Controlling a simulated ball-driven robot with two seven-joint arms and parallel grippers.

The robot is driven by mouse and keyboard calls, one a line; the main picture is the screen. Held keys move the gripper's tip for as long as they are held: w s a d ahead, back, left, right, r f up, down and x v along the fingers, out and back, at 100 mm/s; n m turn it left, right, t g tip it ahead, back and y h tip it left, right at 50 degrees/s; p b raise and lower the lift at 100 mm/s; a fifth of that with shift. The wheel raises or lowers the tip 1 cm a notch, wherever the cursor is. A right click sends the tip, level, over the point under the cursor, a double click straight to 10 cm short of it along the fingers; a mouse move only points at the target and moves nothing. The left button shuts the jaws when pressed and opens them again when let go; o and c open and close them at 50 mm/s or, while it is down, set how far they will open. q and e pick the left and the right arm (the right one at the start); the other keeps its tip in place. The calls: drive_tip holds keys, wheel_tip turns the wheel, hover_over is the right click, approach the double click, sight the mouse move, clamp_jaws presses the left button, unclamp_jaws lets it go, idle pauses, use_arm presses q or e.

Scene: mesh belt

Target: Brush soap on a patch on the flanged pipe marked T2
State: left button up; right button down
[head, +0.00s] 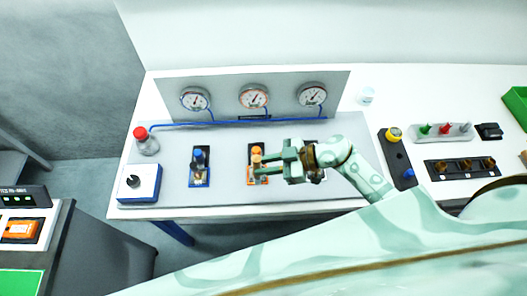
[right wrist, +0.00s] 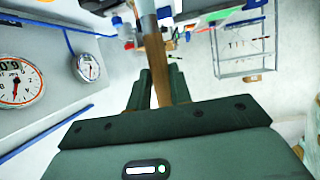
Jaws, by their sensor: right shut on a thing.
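My right gripper (head: 264,165) is shut on a brush with a brown wooden handle. In the right wrist view the handle (right wrist: 154,62) stands between the two dark green fingers (right wrist: 159,90), with a pale part towards the top edge; the bristles cannot be made out. In the head view the gripper is at the middle fixture, an orange one (head: 251,181), and partly covers it. A blue fixture (head: 199,168) stands to its left, and a third is mostly hidden behind my gripper. No T2 mark is readable, and contact with a pipe cannot be told. My left gripper is not in view.
Three dial gauges (head: 253,96) stand on a grey back panel (head: 225,84) behind the fixtures. A dark switch box (head: 397,160) is right.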

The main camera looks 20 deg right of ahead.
drive_tip(key=w+d+f+b, duration=0.1)
drive_tip(key=w+f+b, duration=0.3)
drive_tip(key=f, duration=0.2)
drive_tip(key=shift+f, duration=0.15)
idle(0.7)
drive_tip(key=shift+f, duration=0.4)
idle(0.6)
drive_tip(key=shift+s+d, duration=0.1)
drive_tip(key=shift+d, duration=0.05)
